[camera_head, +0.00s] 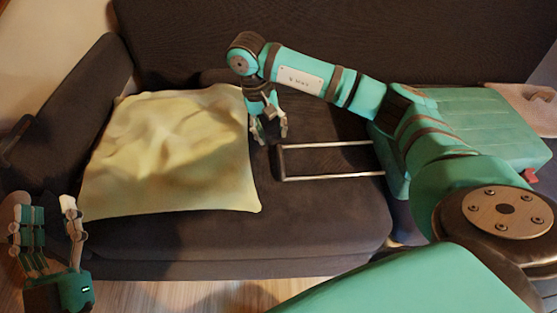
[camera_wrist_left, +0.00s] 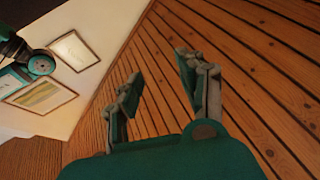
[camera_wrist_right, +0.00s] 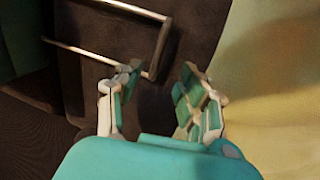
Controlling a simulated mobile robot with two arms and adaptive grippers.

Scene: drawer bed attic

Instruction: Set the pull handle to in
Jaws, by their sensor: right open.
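The pull handle (camera_head: 279,162) is a dark grip bar on two silver rods. It is extended leftward from the teal suitcase (camera_head: 480,122) lying on the sofa. My right gripper (camera_head: 269,138) is open and empty, just left of and above the grip bar. In the right wrist view the handle (camera_wrist_right: 160,46) is beyond the left finger of the right gripper (camera_wrist_right: 158,80); it is not between the fingers, and I cannot tell if they touch. My left gripper (camera_head: 45,212) is open and empty at the lower left; it also shows in the left wrist view (camera_wrist_left: 160,68).
A pale yellow pillow (camera_head: 165,155) lies on the dark sofa (camera_head: 300,225), left of the handle. The sofa's armrest (camera_head: 75,105) is at the left. A beige cloth (camera_head: 522,105) lies behind the suitcase. My right arm passes above the suitcase's near side and hides part of it.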

